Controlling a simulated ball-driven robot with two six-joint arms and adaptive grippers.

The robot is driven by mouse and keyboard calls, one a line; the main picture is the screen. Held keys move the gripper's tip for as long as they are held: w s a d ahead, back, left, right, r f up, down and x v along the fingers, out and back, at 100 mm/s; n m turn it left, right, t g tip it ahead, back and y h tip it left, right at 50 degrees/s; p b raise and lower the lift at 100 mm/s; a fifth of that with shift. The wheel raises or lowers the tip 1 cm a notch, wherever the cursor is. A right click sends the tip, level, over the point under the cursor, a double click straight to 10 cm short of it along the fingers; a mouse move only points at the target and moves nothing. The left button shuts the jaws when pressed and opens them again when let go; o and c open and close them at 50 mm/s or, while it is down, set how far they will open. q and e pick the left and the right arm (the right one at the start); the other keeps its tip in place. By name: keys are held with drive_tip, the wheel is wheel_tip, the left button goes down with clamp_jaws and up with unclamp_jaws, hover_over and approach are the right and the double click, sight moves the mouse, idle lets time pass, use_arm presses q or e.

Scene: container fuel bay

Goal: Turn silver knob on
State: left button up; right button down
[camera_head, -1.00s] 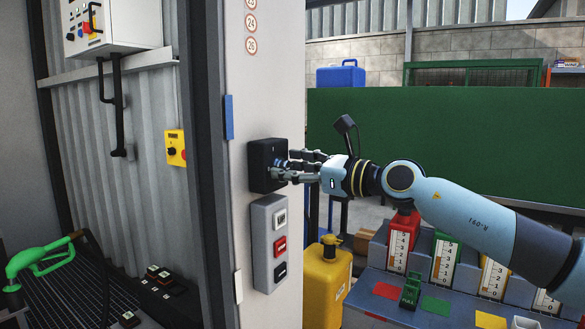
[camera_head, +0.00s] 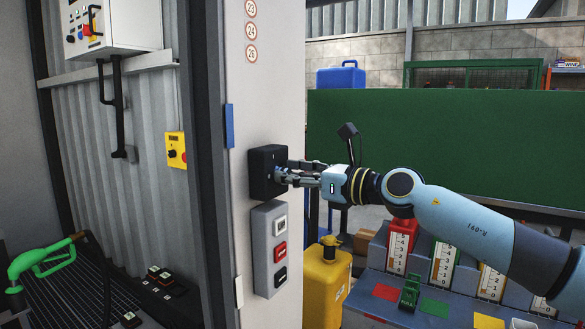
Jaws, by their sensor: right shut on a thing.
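A black switch box (camera_head: 260,171) is mounted on the pale post right of the container opening. My right gripper (camera_head: 287,173) reaches it from the right, with its fingers against the front of the box. It is shut on the silver knob there, which the fingers mostly hide. I cannot tell which way the knob points. My left gripper is not in view.
A grey box with white, red and black buttons (camera_head: 269,247) hangs just below. A yellow switch box (camera_head: 175,150) and a white control panel (camera_head: 112,25) are inside the container. A yellow can (camera_head: 326,282) and a workbench with gauges (camera_head: 443,263) stand at the right.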

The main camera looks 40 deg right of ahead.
drive_tip(key=m+p, duration=0.5)
drive_tip(key=shift+r, duration=0.2)
drive_tip(key=shift+w+d+f+m+g+p, duration=0.1)
drive_tip(key=shift+m+g+p, duration=0.05)
drive_tip(key=shift+m+p, duration=0.9)
drive_tip(key=shift+f+m+g+p, duration=0.15)
drive_tip(key=shift+m+p, duration=0.6)
drive_tip(key=shift+m, duration=0.5)
drive_tip(key=c, duration=1)
unclamp_jaws()
drive_tip(key=shift+v, duration=3.8)
